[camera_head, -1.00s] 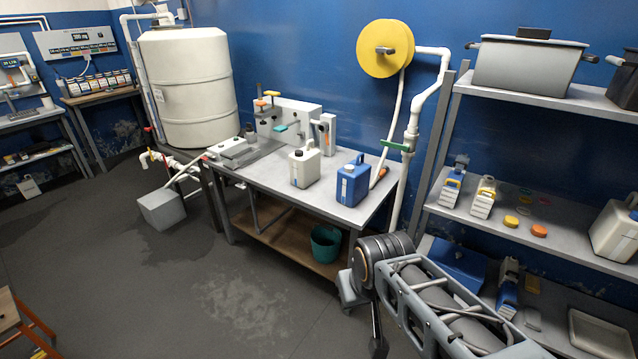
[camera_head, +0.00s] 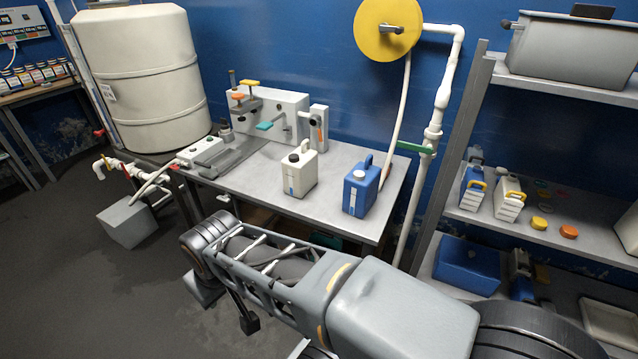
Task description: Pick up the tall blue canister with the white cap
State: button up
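The blue canister (camera_head: 357,197) stands upright on the grey workbench (camera_head: 262,187), near its right end. Its small white cap and its blue handle show on top, and a pale label is on its side. A cream canister (camera_head: 302,178) with a dark cap stands to its left, with a small gap between them. My arm crosses the lower part of the view in front of the bench and does not touch the canister. I cannot make out my gripper's fingers in the view.
A large cream tank (camera_head: 140,80) stands left of the bench. At right, a shelf (camera_head: 500,226) holds bottles and a blue bin (camera_head: 466,268). The bench's front edge is clear.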

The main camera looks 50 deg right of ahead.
aim_at(359, 197)
jog(key=z, duration=0.15)
jog(key=i, duration=0.95)
jog(key=z, duration=1.2)
jog(key=i, duration=0.8)
jog(key=z, duration=0.7)
